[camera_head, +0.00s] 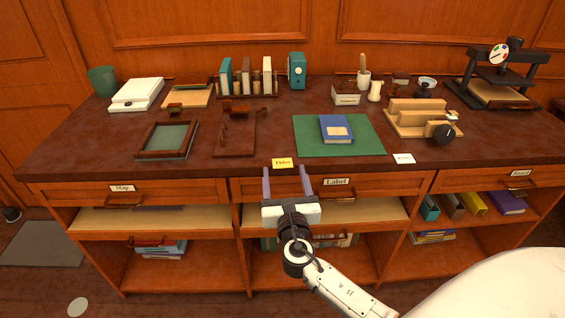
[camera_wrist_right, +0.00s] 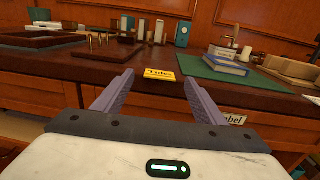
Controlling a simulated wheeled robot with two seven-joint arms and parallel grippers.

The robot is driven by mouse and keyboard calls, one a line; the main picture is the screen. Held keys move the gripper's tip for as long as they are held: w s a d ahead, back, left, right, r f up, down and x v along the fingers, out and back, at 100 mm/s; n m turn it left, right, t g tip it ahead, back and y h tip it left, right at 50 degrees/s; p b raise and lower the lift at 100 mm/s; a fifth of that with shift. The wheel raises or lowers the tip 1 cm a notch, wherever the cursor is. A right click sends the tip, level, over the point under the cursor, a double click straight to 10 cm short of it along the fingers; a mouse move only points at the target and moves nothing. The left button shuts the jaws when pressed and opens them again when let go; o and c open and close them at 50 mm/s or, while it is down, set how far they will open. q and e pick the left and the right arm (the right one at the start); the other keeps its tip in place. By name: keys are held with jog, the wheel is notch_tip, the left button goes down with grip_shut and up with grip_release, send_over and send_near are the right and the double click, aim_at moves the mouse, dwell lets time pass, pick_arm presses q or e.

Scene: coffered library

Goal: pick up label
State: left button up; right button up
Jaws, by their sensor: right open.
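A small yellow label (camera_head: 282,162) with dark lettering lies at the front edge of the desk, left of the green mat. It also shows in the wrist view (camera_wrist_right: 160,75), beyond and between my fingertips. A white card (camera_head: 404,159) with small lettering lies further right on the same edge. My right gripper (camera_head: 285,169) is open, with nothing between its fingers. It is in front of the desk edge, its fingers pointing towards the yellow label; it also shows in the wrist view (camera_wrist_right: 158,78). No contact shows. My left gripper is not in view.
A blue book (camera_head: 336,130) lies on the green mat (camera_head: 369,136). A dark wooden frame (camera_head: 166,140) and a peg board (camera_head: 235,135) stand left. A drawer with a "Label" plate (camera_head: 336,182) is below the edge. A black press (camera_head: 500,72) stands back right.

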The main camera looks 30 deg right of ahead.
jog(key=shift+w+d, duration=0.2)
jog(key=shift+w, duration=0.15)
jog(key=c, duration=1.1)
notch_tip(320, 180, up, 10)
jog(key=p, duration=0.3)
jog(key=shift+p, duration=0.35)
